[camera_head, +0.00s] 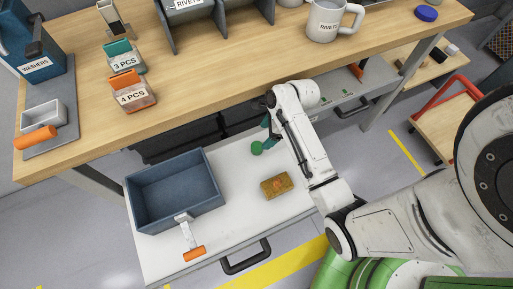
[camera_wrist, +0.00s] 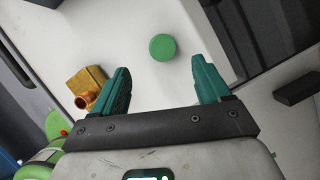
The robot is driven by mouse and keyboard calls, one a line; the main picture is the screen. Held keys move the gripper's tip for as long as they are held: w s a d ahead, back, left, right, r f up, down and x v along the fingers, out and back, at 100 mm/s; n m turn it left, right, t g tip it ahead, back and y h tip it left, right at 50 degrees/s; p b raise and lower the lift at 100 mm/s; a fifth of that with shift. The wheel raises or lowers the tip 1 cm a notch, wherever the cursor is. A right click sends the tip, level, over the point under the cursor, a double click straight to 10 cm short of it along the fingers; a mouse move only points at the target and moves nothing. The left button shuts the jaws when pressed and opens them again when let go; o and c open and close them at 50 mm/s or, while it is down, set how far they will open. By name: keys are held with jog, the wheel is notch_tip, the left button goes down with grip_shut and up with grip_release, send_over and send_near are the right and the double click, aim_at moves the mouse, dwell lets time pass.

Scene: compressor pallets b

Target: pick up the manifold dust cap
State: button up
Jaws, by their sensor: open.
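A round green cap (camera_wrist: 162,47), which looks like the manifold dust cap, lies flat on the white drawer surface in the wrist view. In the head view the green cap (camera_head: 257,149) is right of the blue bin, just by my fingers. My gripper (camera_wrist: 160,70) is open and empty, its two teal fingers apart. The cap shows beyond and between the fingertips, with no visible contact. In the head view my gripper (camera_head: 268,131) is partly hidden by my arm. A brass block (camera_head: 277,185) with a copper port lies nearer the drawer front; the brass block (camera_wrist: 87,85) also shows left of my fingers.
A blue bin (camera_head: 137,192) stands on the left of the open white drawer (camera_head: 235,225). A scraper-like tool with an orange handle (camera_head: 194,253) lies in front of it. The wooden bench (camera_head: 205,78) overhangs behind, holding a mug (camera_head: 324,22) and a blue disc (camera_head: 427,13).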

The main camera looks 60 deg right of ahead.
aim_at(257, 146)
jog(key=x, duration=0.3)
jog(key=shift+f+b, duration=0.3)
jog(key=shift+d+b+x, duration=0.15)
jog(key=shift+b+x, duration=0.2)
jog(key=shift+x, duration=1)
jog(key=shift+d+b+x, duration=0.15)
jog(key=shift+b+x, duration=0.2)
jog(key=shift+x, duration=1.05)
jog(key=shift+s+f, duration=0.1)
jog(key=c, duration=1)
